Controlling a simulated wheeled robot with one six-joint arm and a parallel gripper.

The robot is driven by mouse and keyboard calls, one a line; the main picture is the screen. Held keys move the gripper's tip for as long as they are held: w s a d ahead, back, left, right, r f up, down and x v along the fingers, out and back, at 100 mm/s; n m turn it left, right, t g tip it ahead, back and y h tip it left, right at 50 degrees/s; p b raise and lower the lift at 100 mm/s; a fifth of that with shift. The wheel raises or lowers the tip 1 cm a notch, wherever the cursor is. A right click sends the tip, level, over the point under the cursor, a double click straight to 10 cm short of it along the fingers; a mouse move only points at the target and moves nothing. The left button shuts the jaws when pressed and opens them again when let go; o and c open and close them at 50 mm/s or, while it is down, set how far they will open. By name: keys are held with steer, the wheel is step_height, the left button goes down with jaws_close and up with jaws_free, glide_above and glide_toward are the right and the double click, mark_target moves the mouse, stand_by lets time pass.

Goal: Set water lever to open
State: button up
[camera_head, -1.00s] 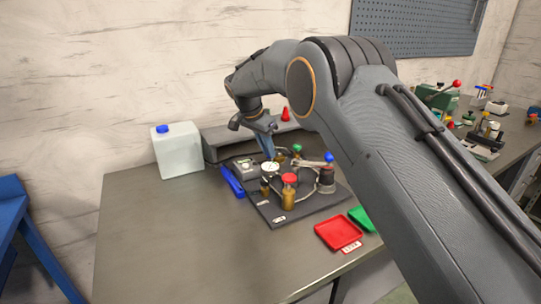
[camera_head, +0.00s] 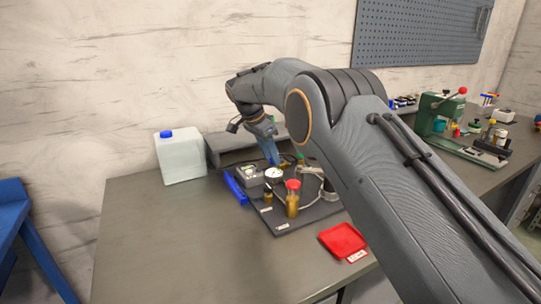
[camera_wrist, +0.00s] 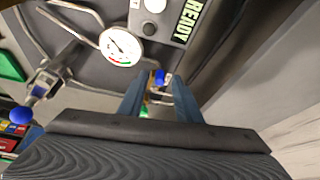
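My gripper (camera_wrist: 157,92) is open, with its two blue fingers apart. A small blue piece (camera_wrist: 160,77), with brass-coloured fittings just below it, shows in the gap between the fingertips in the wrist view. It may be the water lever; its position cannot be told, and I cannot tell whether the fingers touch it. In the head view my gripper (camera_head: 270,155) points down at the back of the dark rig board (camera_head: 310,220). A lever with a blue ball knob (camera_wrist: 22,115) stands at the left in the wrist view.
A round gauge (camera_wrist: 120,46) and a box reading READY (camera_wrist: 152,28) are close to the fingers. A bottle with a red cap (camera_head: 292,198) stands on the board. A red tray (camera_head: 343,240) and a white jug (camera_head: 181,158) are nearby. The front-left table is clear.

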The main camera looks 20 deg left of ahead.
steer(key=b+v, duration=0.1)
steer(key=v, duration=0.7)
steer(key=shift+f, duration=0.1)
stand_by(0.5)
